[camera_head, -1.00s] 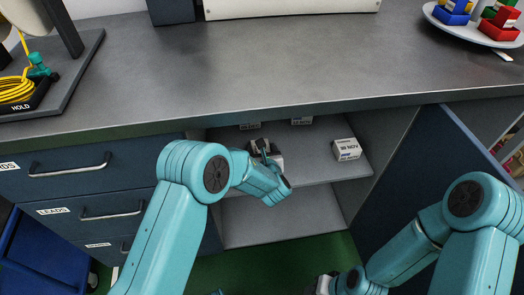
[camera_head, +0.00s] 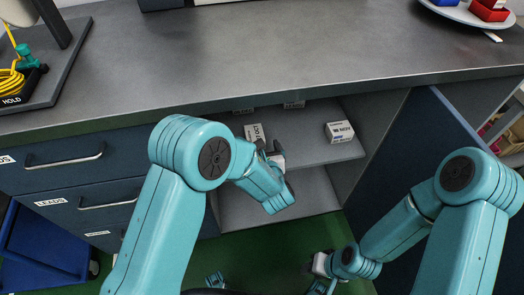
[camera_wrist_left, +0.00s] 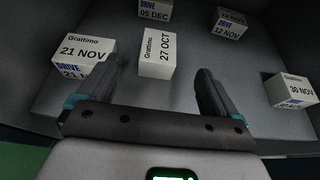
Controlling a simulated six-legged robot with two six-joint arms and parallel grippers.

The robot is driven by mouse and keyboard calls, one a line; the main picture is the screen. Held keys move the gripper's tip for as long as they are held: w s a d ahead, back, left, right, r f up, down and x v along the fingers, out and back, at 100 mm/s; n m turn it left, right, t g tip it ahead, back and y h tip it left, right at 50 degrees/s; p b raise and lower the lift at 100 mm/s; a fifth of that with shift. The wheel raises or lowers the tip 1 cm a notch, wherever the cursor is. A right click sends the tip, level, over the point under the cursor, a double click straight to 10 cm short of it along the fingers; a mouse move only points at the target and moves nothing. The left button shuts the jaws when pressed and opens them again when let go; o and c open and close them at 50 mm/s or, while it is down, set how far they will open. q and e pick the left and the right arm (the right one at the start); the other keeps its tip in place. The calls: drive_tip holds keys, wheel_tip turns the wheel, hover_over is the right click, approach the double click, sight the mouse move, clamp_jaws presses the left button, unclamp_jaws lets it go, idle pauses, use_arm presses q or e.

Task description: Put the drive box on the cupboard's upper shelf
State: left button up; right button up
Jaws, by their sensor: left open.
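A white drive box labelled 27 OCT (camera_wrist_left: 158,50) lies on the cupboard's upper shelf (camera_head: 309,150). In the head view this box (camera_head: 254,132) shows just beyond my left gripper. My left gripper (camera_head: 268,149) is at the shelf front, with its body partly hidden by my arm. In the left wrist view its fingers (camera_wrist_left: 158,72) are apart, with the 27 OCT box ahead of the gap, and nothing is clamped. My right gripper (camera_head: 318,266) is low in front of the cupboard; its fingers are too unclear to judge.
Other boxes share the shelf: 21 NOV (camera_wrist_left: 88,50) to the left, 05 DEC (camera_wrist_left: 154,10) and 12 NOV (camera_wrist_left: 229,24) behind, 30 NOV (camera_wrist_left: 290,90) to the right. The lower shelf (camera_head: 300,195) looks bare where visible. An open dark door (camera_head: 415,140) stands right.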

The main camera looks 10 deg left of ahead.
use_arm(q)
drive_tip(key=s+a+f+n+g+y, duration=0.1)
drive_tip(key=s+a+f+n+g, duration=0.25)
drive_tip(key=s+f+g, duration=0.35)
drive_tip(key=s+a+f+n+g, duration=0.3)
drive_tip(key=s+a+f, duration=0.15)
drive_tip(key=s, duration=0.45)
drive_tip(key=s+d+f+n+g+h, duration=0.25)
drive_tip(key=s+n+h, duration=0.25)
drive_tip(key=s+n, duration=0.35)
drive_tip(key=s+d+f+n+g+h, duration=0.1)
drive_tip(key=s+d+n+g+h, duration=0.25)
drive_tip(key=s+n, duration=0.5)
drive_tip(key=shift+w+a+f+n+t+h, duration=0.1)
drive_tip(key=shift+w+a+n+t, duration=0.55)
drive_tip(key=shift+n, duration=1.2)
drive_tip(key=shift+w+a+f+n+t+h, duration=0.15)
drive_tip(key=shift+w+a+n+t, duration=0.5)
drive_tip(key=shift+n, duration=1.2)
drive_tip(key=shift+w+a+r+n+t+h, duration=0.1)
drive_tip(key=shift+w+a+n+t, duration=0.55)
drive_tip(key=shift+n, duration=1.2)
drive_tip(key=shift+w+d+g, duration=0.15)
drive_tip(key=shift+g, duration=0.1)
